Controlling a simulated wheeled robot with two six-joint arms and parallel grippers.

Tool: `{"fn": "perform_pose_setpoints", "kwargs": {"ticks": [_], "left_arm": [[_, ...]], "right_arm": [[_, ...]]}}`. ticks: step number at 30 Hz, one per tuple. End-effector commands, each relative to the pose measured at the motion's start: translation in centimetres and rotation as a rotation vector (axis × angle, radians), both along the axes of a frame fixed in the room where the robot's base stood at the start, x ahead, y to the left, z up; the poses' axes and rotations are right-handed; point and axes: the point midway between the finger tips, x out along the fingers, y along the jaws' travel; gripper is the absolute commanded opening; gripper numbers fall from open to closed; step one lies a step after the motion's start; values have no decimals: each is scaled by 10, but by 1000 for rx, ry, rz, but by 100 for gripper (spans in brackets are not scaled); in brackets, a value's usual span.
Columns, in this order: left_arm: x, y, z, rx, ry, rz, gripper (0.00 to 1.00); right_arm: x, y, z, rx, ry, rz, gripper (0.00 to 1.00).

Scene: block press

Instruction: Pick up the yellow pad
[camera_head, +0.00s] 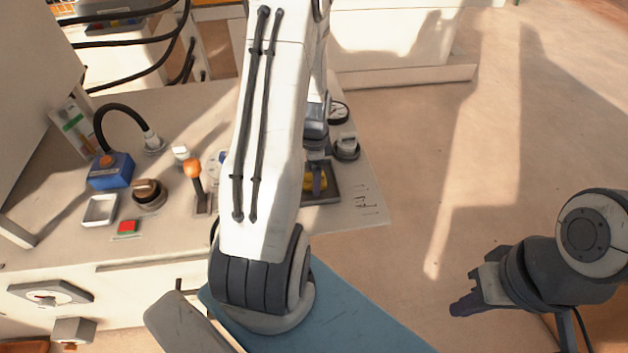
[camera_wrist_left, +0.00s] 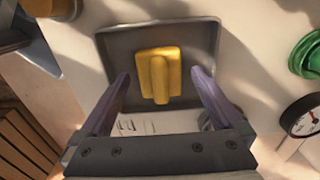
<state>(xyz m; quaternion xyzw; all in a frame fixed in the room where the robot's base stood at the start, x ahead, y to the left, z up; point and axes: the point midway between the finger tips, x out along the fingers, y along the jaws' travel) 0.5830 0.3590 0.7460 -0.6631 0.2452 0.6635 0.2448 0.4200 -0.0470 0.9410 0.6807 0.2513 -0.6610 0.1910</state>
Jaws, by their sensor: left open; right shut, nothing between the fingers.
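The yellow pad (camera_wrist_left: 159,75) lies in a dark square tray (camera_wrist_left: 205,36) in the left wrist view; it has a raised bar handle on top. In the head view only a bit of the yellow pad (camera_head: 310,183) shows, mostly hidden behind my left arm and gripper. My left gripper (camera_wrist_left: 161,85) is open, with one finger on each side of the pad; I cannot tell whether they touch it. In the head view my left gripper (camera_head: 317,178) is over the tray (camera_head: 331,170). My right gripper (camera_head: 465,306) is shut and empty, away from the table at the right.
The table holds a blue box with an orange button (camera_head: 110,171), a white dish (camera_head: 99,210), a red button (camera_head: 128,227), an orange-knobbed lever (camera_head: 195,170) and a brown knob (camera_head: 148,193). A gauge (camera_wrist_left: 299,116) and green knob (camera_wrist_left: 308,55) stand near the tray. Open floor lies right.

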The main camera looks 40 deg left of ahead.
Motion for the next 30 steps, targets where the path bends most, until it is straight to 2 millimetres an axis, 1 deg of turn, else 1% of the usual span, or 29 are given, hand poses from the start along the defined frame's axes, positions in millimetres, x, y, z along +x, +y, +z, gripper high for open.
{"fn": "perform_pose_setpoints", "kwargs": {"ticks": [1, 3, 9, 10, 11, 12, 14, 15, 16, 17, 25, 28, 30], "left_arm": [[0, 0, -6, -1, 2, 0, 100], [0, 0, -9, -1, 1, 0, 100], [0, 0, -9, 0, -1, 1, 100], [0, 0, -9, 0, -1, 1, 96], [0, 0, -9, 0, -1, 1, 85], [0, 0, -9, 0, -1, 1, 69], [0, 0, -9, 1, -1, 1, 46], [0, 0, -9, 1, -1, 1, 31], [0, 0, -9, 1, -1, 1, 20], [0, 0, -9, 1, -1, 1, 13], [0, 0, -7, 0, -1, 1, 12], [0, 1, -2, 1, -2, 1, 12], [1, 1, 5, 2, -4, 1, 12]], "right_arm": [[0, 0, -1, 0, 0, 0, 0], [0, 0, -1, 0, 0, 0, 0], [0, 0, -1, 0, 0, 0, 0], [0, 0, -1, 0, 0, 0, 0], [0, 0, -1, 0, 0, 0, 0], [0, 0, -1, 0, 0, 0, 0], [0, 0, -1, 0, 0, 0, 0], [0, 0, -1, 0, 0, 0, 0], [0, 0, -1, 0, 0, 0, 0], [0, 0, -1, 0, 0, 0, 0], [0, 0, -1, 0, 0, 0, 0], [0, 0, 0, 0, 0, 0, 0], [0, 0, 1, 0, 0, 0, 0]]}}
